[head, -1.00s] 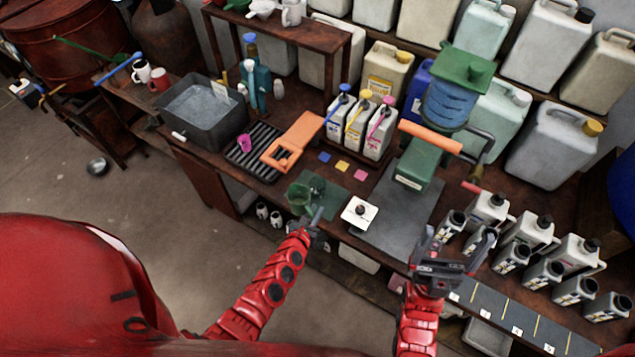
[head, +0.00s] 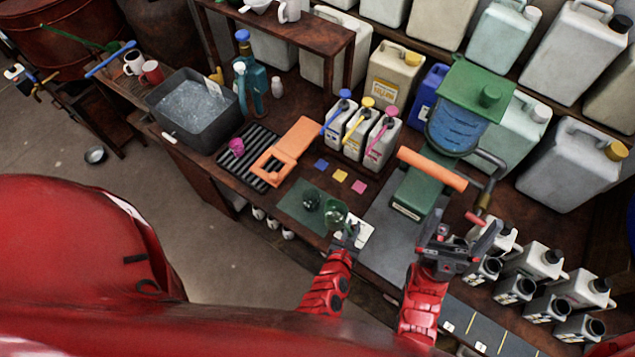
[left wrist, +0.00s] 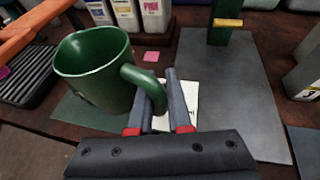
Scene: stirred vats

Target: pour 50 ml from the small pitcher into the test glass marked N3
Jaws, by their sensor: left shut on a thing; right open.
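The green small pitcher (head: 335,213) is in the grip of my left gripper (head: 347,232) at the bench's front edge. In the left wrist view the fingers (left wrist: 160,92) are shut on the handle of the pitcher (left wrist: 98,80). It looks nearly upright there, and I cannot see its contents. A small dark green shape (head: 311,201) shows beside it over the green mat; I cannot tell what it is. I cannot make out a test glass marked N3. My right gripper (head: 460,233) is open and empty, right of the grey mat, near the bottle rows.
A green press-like stand (head: 415,190) with an orange handle is at centre right. Several grey bottles (head: 545,260) stand at right, with a numbered strip (head: 475,325) in front. A water basin (head: 195,110) stands left.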

